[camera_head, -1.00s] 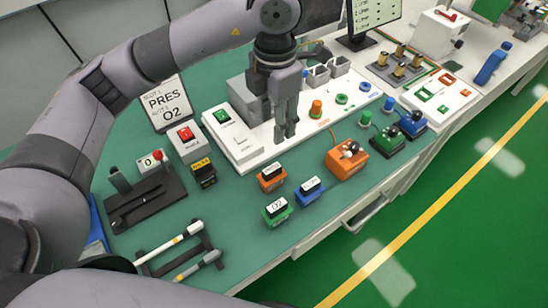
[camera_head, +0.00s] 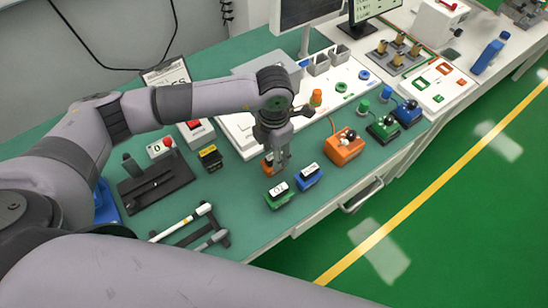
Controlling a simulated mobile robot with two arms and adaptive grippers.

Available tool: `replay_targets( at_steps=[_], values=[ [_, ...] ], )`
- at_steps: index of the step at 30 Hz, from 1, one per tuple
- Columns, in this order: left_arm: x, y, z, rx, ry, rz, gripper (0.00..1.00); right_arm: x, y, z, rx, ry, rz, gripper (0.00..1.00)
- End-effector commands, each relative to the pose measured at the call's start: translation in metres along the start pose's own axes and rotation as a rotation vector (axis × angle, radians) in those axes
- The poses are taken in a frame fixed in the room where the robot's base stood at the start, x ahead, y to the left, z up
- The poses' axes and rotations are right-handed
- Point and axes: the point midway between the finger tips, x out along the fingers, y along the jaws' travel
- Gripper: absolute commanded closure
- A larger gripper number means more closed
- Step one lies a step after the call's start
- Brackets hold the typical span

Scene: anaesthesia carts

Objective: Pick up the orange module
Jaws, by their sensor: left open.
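The orange module (camera_head: 265,165) stands on the green worktop, mostly hidden behind my left gripper. My left gripper (camera_head: 278,167) points down with its fingertips at the module. The fingers are open; I cannot tell whether they touch it or sit around it. A green module (camera_head: 279,196) and a blue module (camera_head: 309,177), both with white labels on top, stand just in front and to the right. My right gripper is not in view.
A black and yellow module (camera_head: 210,158) stands to the left. An orange box with a joystick-like top (camera_head: 343,149) is to the right, with green and blue boxes beyond. A black rack with white-handled tools (camera_head: 190,228) lies front left. The front worktop is partly clear.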

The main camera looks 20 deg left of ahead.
Motion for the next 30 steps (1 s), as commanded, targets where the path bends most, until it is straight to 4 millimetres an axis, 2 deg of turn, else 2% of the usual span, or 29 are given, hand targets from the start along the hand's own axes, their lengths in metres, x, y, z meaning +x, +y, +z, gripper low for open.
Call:
replay_targets(
  at_steps=[3,11,17,30],
  values=[
    [0.011,0.000,0.000,0.000,0.001,0.000,0.58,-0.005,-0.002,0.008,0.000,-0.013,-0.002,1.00],
    [0.014,0.000,0.000,0.001,-0.001,0.000,0.58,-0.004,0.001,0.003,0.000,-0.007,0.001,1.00],
    [0.014,0.000,0.000,0.001,-0.001,0.000,0.72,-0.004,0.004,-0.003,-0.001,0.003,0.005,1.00],
    [0.014,0.000,0.000,0.001,0.000,0.000,1.00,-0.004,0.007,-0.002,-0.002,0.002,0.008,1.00]
  ],
)
